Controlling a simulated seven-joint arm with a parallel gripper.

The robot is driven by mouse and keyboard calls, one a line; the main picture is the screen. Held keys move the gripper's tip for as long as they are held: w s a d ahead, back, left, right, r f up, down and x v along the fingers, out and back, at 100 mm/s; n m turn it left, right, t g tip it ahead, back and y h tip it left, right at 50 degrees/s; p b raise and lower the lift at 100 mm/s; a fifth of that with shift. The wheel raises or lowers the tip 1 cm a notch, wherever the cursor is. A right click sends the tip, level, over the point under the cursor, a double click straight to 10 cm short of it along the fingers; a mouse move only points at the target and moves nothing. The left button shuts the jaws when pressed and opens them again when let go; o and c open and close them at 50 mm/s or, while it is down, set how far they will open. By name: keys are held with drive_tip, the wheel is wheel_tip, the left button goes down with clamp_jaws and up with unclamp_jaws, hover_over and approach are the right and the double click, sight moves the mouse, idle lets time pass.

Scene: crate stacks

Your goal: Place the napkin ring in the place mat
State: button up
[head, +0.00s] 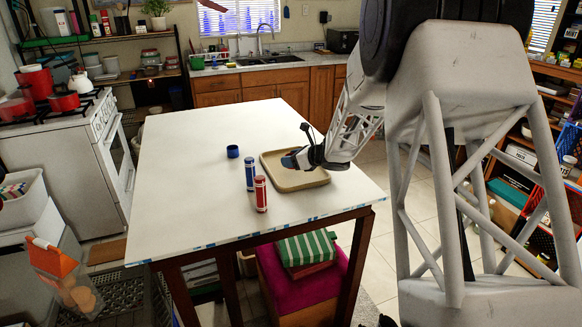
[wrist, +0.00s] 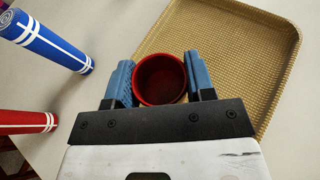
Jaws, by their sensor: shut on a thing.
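My gripper (head: 291,160) is shut on a red napkin ring (wrist: 160,79), which sits between the two blue fingers in the wrist view. The place mat is a tan, woven, tray-like piece with a raised rim (head: 300,188); it also shows in the wrist view (wrist: 245,60). The gripper and ring are over the left part of the mat. I cannot tell whether the ring touches the mat. In the head view the fingers mostly hide the ring. A second, dark blue ring (head: 233,151) stands on the table left of the mat.
A blue-and-white cylinder (head: 250,176) and a red-and-white cylinder (head: 261,193) stand upright on the white table (head: 185,185), close to the mat's left side. The table's left half is clear. The table's front edge is near the mat.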

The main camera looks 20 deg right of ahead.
sight(291, 174)
drive_tip(key=shift+w+d, duration=0.1)
drive_tip(key=shift+w, duration=0.45)
drive_tip(key=shift+f, duration=0.15)
drive_tip(key=shift+f, duration=1.65)
drive_tip(key=shift+f, duration=0.15)
drive_tip(key=o, duration=0.9)
drive_tip(key=shift+r, duration=0.2)
drive_tip(key=shift+v, duration=6)
